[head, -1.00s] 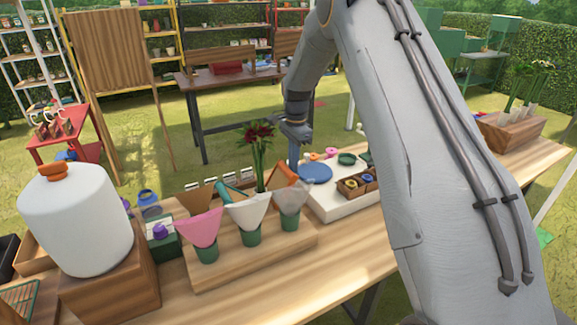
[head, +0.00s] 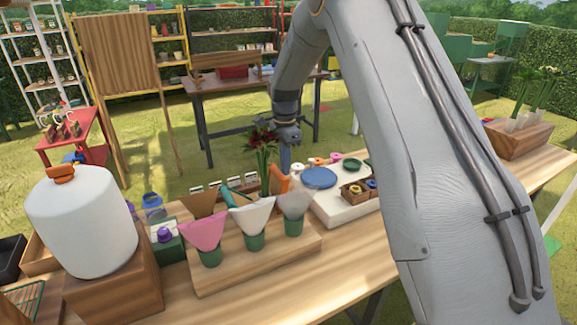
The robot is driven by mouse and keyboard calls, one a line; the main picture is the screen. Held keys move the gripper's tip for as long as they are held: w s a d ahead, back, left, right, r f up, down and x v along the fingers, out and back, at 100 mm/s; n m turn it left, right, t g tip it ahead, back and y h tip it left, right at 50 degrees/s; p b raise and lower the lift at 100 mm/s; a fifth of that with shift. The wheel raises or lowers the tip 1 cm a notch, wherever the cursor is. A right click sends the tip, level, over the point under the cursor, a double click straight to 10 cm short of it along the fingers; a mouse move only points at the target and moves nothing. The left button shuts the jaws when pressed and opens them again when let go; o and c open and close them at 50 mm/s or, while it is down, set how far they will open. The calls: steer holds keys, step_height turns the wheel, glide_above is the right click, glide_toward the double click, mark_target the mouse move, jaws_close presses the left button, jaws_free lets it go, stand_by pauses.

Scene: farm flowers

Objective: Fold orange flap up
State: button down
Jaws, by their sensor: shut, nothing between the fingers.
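The orange flap (head: 280,181) stands up at the back right of the wrapped flower holder on the wooden block (head: 257,269). Dark red flowers (head: 261,137) with green stems rise beside it. My gripper (head: 285,168) is shut and empty, pointing down at the orange flap's right, rear side. It looks very close to the flap; I cannot tell whether they touch. A pink flap (head: 206,232), a white flap (head: 251,216) and a grey flap (head: 297,201) stand in front in green cups. A brown flap (head: 202,204) and a teal flap (head: 239,196) show behind them.
A white jug (head: 80,225) with an orange cap stands on a wooden box at left. A white board (head: 342,205) with a blue disc (head: 319,178) and small spools lies right of the block. The front tabletop (head: 340,270) is clear.

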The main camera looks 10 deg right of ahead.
steer(key=shift+s+a+r, duration=0.1)
steer(key=shift+a+r, duration=0.1)
steer(key=shift+a, duration=0.45)
step_height(320, 180, up, 8)
steer(key=d+b, duration=0.1)
steer(key=b, duration=0.1)
steer(key=shift+f, duration=0.25)
steer(key=shift+d, duration=0.1)
